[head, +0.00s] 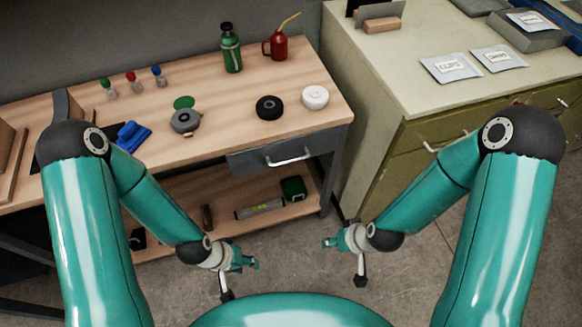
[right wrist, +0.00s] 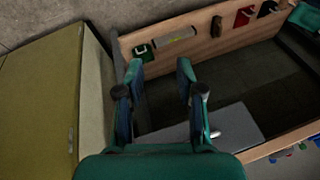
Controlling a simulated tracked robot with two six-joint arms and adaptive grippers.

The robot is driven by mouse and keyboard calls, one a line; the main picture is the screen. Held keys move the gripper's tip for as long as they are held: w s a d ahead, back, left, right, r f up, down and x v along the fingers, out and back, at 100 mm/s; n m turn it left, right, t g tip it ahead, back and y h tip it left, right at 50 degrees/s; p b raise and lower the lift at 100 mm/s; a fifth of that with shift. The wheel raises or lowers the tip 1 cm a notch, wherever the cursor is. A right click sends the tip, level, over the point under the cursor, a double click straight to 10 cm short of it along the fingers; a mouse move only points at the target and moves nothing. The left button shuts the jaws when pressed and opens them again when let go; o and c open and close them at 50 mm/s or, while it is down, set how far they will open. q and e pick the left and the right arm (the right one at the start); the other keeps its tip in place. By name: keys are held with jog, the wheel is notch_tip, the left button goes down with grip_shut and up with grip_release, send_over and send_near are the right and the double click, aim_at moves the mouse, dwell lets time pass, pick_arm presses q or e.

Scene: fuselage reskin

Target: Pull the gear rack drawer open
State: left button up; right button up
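The grey drawer (head: 287,153) sits under the right end of the wooden bench top and looks closed, its front flush below the top. Its pale bar handle (head: 290,158) faces me. In the right wrist view, a grey panel that looks like the drawer (right wrist: 238,124) shows beyond the right finger, with a bright handle part (right wrist: 214,133). My right gripper (right wrist: 160,72) is open and empty, its two fingers apart. In the head view it hangs over the floor, in front of the bench and apart from the handle. My left gripper (head: 248,262) is also below and apart from the drawer; its finger gap is unclear.
An olive cabinet (head: 365,150) stands close right of the bench. The bench top holds a green bottle (head: 231,48), a red oil can (head: 278,46), a black roll (head: 269,107) and a white roll (head: 315,97). A lower shelf (head: 185,222) carries several items. Floor between my grippers is clear.

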aim_at(290, 161)
jog(key=w+a+n+t+b, duration=0.5)
jog(key=w+n+b, duration=0.5)
jog(key=b, duration=0.6)
pick_arm(q)
notch_tip(290, 161, down, 34)
jog(key=f+b, duration=0.1)
jog(key=b, duration=1.5)
pick_arm(e)
notch_tip(290, 161, up, 6)
jog(key=s+a+n+t+y, duration=0.1)
jog(key=s+a+n+t, duration=0.1)
jog(key=n+t, duration=0.65)
pick_arm(q)
notch_tip(290, 161, up, 12)
jog(key=p, duration=1.1)
pick_arm(e)
jog(key=shift+n+g, duration=0.65)
jog(key=shift+n, duration=0.2)
jog(key=x, duration=1.7)
jog(key=shift+w+a, duration=0.1)
